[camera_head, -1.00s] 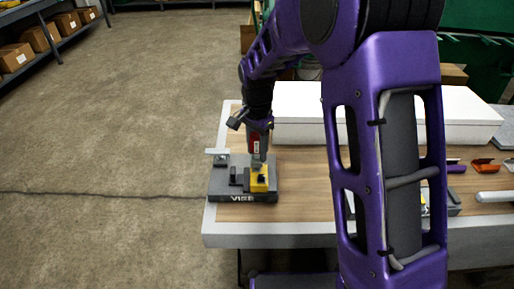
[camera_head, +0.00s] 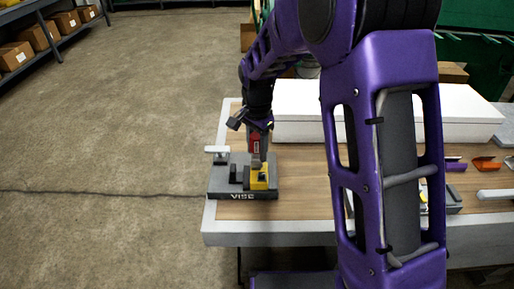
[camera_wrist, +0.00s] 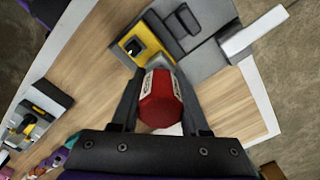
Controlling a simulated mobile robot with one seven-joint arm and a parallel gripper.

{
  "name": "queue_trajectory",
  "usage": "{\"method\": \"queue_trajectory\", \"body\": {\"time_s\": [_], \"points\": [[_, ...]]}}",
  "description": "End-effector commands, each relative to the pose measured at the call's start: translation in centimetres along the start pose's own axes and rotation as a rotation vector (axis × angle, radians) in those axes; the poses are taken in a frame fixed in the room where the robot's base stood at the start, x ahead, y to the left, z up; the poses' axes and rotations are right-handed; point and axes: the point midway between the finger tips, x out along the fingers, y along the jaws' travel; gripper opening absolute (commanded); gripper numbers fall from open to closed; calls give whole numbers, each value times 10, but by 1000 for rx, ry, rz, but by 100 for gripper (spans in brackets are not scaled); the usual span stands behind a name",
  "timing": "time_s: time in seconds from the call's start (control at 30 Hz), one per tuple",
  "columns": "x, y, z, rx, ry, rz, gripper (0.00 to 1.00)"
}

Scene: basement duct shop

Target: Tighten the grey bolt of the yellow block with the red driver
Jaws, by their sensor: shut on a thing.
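My gripper (camera_wrist: 160,98) is shut on the red driver (camera_wrist: 160,103), one dark finger on each side of its handle. In the head view the driver (camera_head: 254,145) is about upright, with its grey lower part just above or at the yellow block (camera_head: 260,184). I cannot tell whether its tip touches anything. The yellow block is held in the dark grey vise (camera_head: 225,189) at the table's left front corner. The wrist view shows the block (camera_wrist: 122,42) with a dark spot on top. I cannot make out the grey bolt clearly; the driver's tip is hidden there.
A grey fixture with another yellow part (camera_wrist: 42,104) stands on the wooden table (camera_head: 300,185). A white box (camera_head: 295,127) lies behind the vise. Orange (camera_head: 486,163) and purple (camera_head: 455,166) items lie at right. Bare wood separates the vise from the fixture.

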Motion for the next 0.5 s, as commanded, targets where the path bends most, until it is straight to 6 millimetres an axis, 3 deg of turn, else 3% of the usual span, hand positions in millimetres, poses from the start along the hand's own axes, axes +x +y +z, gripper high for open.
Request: {"method": "queue_trajectory", "body": {"time_s": [0.5], "points": [[8,0,0,0,0,0,0]]}}
